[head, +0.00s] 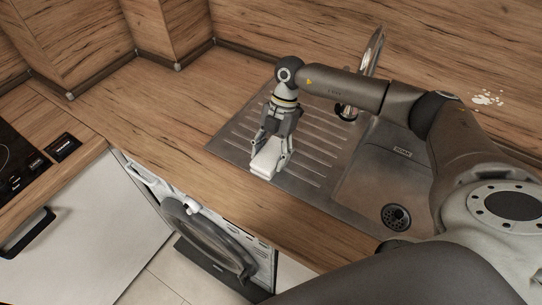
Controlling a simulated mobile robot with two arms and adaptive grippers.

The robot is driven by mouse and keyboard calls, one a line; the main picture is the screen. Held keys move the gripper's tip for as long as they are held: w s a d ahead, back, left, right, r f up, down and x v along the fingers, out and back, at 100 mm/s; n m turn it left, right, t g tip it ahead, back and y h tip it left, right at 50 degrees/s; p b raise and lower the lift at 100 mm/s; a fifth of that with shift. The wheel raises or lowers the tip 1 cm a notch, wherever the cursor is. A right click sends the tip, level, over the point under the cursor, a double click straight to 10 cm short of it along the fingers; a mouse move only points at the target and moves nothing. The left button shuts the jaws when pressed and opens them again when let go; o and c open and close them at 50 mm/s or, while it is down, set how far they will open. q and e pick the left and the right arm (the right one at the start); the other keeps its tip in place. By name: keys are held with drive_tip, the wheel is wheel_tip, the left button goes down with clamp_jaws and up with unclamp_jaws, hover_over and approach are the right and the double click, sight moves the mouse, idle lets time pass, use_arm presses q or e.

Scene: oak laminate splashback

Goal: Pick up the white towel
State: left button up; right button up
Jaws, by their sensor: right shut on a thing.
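The white towel (265,161) is a small pale folded block at the ribbed drainboard of the steel sink. My right gripper (269,153) points down over the drainboard with its fingers on either side of the towel, shut on it. Whether the towel touches the drainboard or is slightly above it, I cannot tell. My left gripper is not in view.
The sink basin (378,178) with a drain lies right of the drainboard, and a tap (374,52) stands behind my right arm. An open washing machine door (205,238) hangs below the counter's front edge. A hob (14,158) is at the left. The wooden counter (150,105) between is clear.

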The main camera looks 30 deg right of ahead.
drive_tip(key=c, duration=0.3)
drive_tip(key=shift+r, duration=0.15)
drive_tip(key=shift+r+b, duration=0.5)
drive_tip(key=shift+r, duration=0.05)
drive_tip(key=s+d+r+b, duration=0.3)
drive_tip(key=s+r+b, duration=0.1)
drive_tip(key=s+r, duration=0.7)
drive_tip(key=shift+s+d+r+b, duration=0.35)
drive_tip(key=shift+s+d+b, duration=0.05)
drive_tip(key=shift+s, duration=0.85)
